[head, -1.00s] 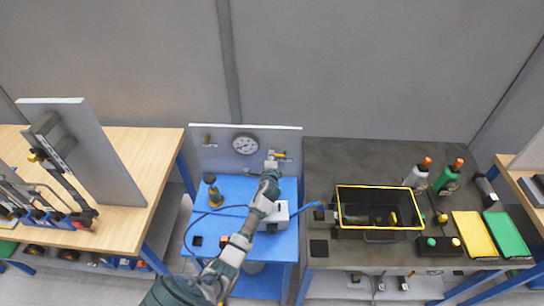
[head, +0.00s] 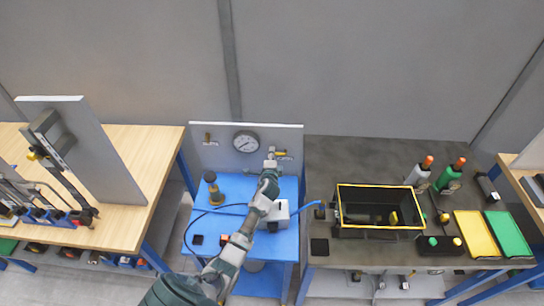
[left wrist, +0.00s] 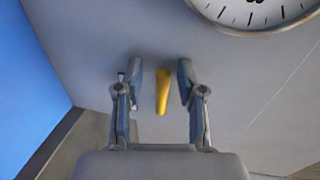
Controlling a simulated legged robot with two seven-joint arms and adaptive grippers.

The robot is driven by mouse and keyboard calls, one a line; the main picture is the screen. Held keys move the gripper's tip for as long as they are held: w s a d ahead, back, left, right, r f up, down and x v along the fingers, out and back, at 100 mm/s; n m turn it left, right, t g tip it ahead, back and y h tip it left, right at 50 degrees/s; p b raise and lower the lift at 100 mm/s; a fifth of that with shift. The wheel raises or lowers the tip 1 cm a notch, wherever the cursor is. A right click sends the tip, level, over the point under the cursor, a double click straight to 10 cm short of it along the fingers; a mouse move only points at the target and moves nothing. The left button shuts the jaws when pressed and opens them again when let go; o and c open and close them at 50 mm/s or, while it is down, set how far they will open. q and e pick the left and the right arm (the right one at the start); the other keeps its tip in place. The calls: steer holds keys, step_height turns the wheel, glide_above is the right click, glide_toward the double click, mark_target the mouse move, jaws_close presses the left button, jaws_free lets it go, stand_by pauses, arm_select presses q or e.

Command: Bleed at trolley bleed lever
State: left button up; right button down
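A yellow lever (head: 281,153) sits on the right side of the upright grey panel (head: 222,158) at the back of the blue trolley (head: 287,244). My left gripper (head: 271,155) is at the panel, just left of that lever's yellow part in the head view. In the left wrist view, my left gripper (left wrist: 160,80) is open, with a yellow lever (left wrist: 162,92) between its two fingers and a gap on each side. Whether the lever lies fully within finger reach is unclear. My right gripper is not in view.
A round dial gauge (head: 246,141) is at the panel's middle, and a second small handle (head: 208,139) is at its left. A dark bench (head: 330,160) stands right.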

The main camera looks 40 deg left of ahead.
arm_select(q)
steer(key=v, duration=1.2)
steer(key=shift+a, duration=0.1)
